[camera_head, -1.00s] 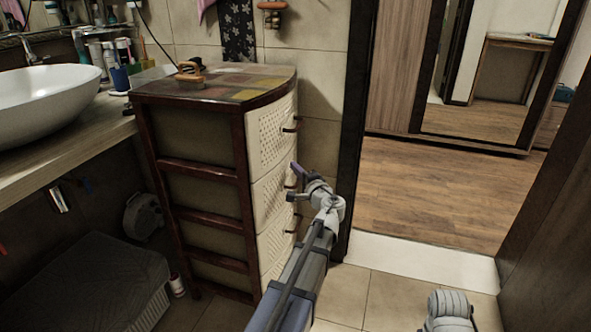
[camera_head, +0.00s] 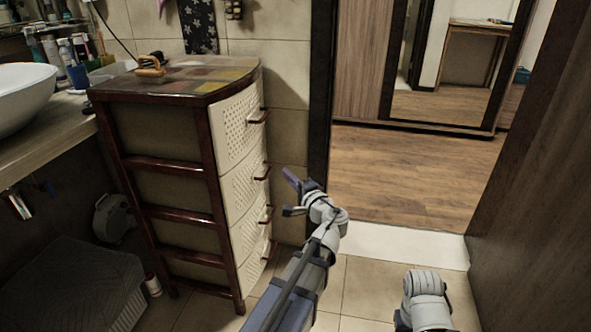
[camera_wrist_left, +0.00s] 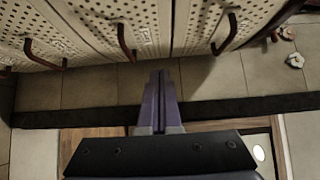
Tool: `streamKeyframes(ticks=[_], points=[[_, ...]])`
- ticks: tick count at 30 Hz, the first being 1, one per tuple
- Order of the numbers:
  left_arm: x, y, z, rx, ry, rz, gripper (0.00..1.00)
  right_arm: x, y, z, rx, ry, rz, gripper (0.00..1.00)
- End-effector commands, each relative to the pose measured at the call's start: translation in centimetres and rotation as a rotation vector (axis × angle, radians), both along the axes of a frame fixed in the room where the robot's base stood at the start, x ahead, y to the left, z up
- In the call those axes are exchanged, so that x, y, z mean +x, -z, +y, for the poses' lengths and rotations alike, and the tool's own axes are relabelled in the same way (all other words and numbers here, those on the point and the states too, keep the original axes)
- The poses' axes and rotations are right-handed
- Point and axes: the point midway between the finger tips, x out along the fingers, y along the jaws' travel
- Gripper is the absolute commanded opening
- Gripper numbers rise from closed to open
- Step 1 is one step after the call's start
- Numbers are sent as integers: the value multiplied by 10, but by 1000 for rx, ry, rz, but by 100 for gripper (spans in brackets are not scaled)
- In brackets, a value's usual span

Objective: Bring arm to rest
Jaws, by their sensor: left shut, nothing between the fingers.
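My left arm reaches in from the bottom of the head view. Its gripper (camera_head: 291,178) is beside the front of the cream drawer unit (camera_head: 238,190), apart from it. In the left wrist view the two purple fingers (camera_wrist_left: 160,98) are together with nothing between them. The drawer fronts with dark red handles show at the top of the left wrist view (camera_wrist_left: 95,30). My right gripper is not in view; a grey rounded part at the bottom right of the head view looks like my right arm.
A sink counter (camera_head: 50,135) with a white basin (camera_head: 22,95) stands at the left. A wooden brush (camera_head: 150,66) lies on the drawer unit. A dark grey box (camera_head: 75,285) is on the floor below the counter. A doorway with wood floor (camera_head: 410,180) opens beyond, with a dark panel (camera_head: 530,200) at the right.

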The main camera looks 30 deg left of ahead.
Motion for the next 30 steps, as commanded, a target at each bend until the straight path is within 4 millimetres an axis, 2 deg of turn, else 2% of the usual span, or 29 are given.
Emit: streamKeyframes(ticks=[7,11,14,17,21,25,30], points=[[-2,3,-2,-19,-3,0,0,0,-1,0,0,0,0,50],[-15,24,-19,-158,-28,8,0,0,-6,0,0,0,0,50],[-35,58,-47,-355,-66,42,0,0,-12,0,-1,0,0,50],[-62,98,-88,-575,-110,116,0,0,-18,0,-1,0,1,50],[-105,143,-154,-849,-163,265,0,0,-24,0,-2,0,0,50],[-144,168,-210,-1037,-197,410,0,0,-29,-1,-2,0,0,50],[-190,180,-268,-1209,-223,589,0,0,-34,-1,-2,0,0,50]])
